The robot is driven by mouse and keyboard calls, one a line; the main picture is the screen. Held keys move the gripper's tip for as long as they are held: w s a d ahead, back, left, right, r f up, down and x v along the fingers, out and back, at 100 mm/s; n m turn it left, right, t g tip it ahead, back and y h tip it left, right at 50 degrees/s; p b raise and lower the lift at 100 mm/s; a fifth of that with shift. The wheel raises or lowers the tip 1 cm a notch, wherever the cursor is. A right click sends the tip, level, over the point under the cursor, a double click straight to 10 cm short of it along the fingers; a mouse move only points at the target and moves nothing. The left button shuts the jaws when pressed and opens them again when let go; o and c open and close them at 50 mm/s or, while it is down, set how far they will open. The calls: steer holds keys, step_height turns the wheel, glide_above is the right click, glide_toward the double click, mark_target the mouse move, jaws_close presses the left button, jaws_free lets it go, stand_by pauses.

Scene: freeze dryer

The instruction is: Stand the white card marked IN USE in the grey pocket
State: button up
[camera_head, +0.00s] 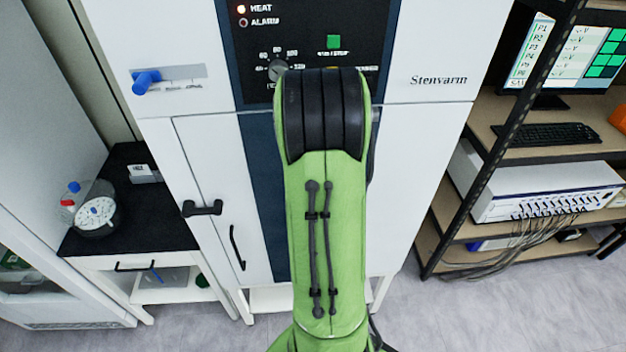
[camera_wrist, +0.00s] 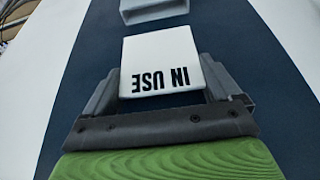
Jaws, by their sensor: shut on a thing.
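The white card marked IN USE (camera_wrist: 162,55) is between the fingers of my gripper (camera_wrist: 159,76) in the wrist view, with its lettering upside down in the picture. The fingers are shut on its two side edges. The grey pocket (camera_wrist: 160,12) is at the top of the wrist view, on the dark blue panel (camera_wrist: 225,30), partly cut off by the frame edge. The card's far edge is a little below the pocket in the picture, with a strip of blue between them. In the head view my arm hides the gripper, card and pocket.
The white freeze dryer (camera_head: 425,130) stands straight ahead, with a knob (camera_head: 278,70) and a green button (camera_head: 334,41) on its upper panel. A blue-handled valve (camera_head: 146,81) sticks out at left. A black bench (camera_head: 135,215) is left, a shelf rack (camera_head: 500,150) right.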

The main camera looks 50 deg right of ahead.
steer(key=shift+w+f+b, duration=0.2)
steer(key=shift+f+b, duration=1.05)
steer(key=shift+f, duration=0.65)
steer(key=shift+d+f+b, duration=0.15)
steer(key=shift+f+b, duration=0.25)
steer(key=shift+b, duration=0.1)
steer(key=shift+w+d, duration=0.1)
steer(key=shift+w, duration=0.05)
steer(key=shift+s+r+t+h+b, duration=0.15)
steer(key=shift+t+h+b, duration=0.5)
steer(key=shift+b, duration=1.95)
steer(key=shift+s+a, duration=0.15)
steer(key=shift+a, duration=0.1)
steer(key=shift+s+a+b, duration=0.15)
steer(key=shift+b, duration=0.15)
steer(key=shift+a+f, duration=0.1)
steer(key=shift+f, duration=0.2)
steer(key=shift+s+a+f+b, duration=0.15)
steer(key=shift+s+a+b, duration=0.25)
steer(key=shift+b, duration=0.05)
